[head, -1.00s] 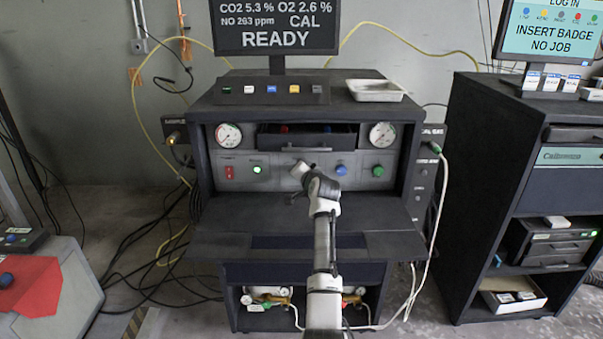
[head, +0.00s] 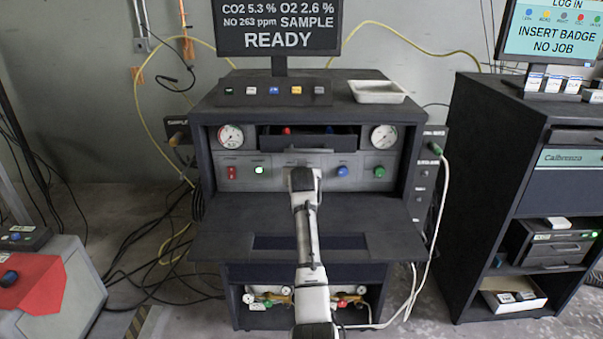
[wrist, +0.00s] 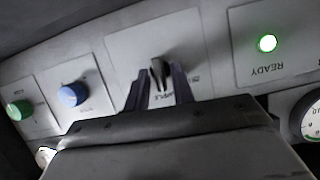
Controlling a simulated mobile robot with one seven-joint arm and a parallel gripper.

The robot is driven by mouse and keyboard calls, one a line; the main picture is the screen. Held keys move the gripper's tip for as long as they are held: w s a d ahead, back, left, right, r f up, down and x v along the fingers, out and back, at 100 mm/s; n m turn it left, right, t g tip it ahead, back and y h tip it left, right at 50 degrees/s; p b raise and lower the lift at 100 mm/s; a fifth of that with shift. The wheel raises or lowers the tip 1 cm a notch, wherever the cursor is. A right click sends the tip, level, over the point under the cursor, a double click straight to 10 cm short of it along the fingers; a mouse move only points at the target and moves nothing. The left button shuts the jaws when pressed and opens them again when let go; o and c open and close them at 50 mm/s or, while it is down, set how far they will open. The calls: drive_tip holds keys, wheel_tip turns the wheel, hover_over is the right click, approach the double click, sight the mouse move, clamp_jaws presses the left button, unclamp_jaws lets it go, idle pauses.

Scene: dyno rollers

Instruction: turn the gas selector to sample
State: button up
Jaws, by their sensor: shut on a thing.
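The gas selector is a small dark knob (wrist: 158,68) on a light panel plate, seen in the wrist view. My gripper (wrist: 159,84) has one dark finger on each side of the knob and is shut on it. The lower part of the knob is hidden between the fingers. Part of a label shows below the knob, partly covered by my gripper. In the head view my wrist and arm hide the selector and the fingers. The overhead screen (head: 279,27) reads SAMPLE and READY, with CO2, O2 and NO values.
A green lit READY lamp (wrist: 267,43), a blue button (wrist: 72,95) and a green button (wrist: 19,110) flank the selector. A red switch (head: 231,173) sits at the panel's left. The bench shelf (head: 225,240) juts out below. A white tray (head: 377,92) stands on top.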

idle(0.4)
drive_tip(key=o, duration=0.7)
drive_tip(key=shift+s, duration=0.15)
drive_tip(key=b+v, duration=0.3)
drive_tip(key=v, duration=1)
drive_tip(key=shift+s+a+r, duration=0.1)
drive_tip(key=shift+s+r, duration=0.05)
drive_tip(key=shift+s, duration=0.05)
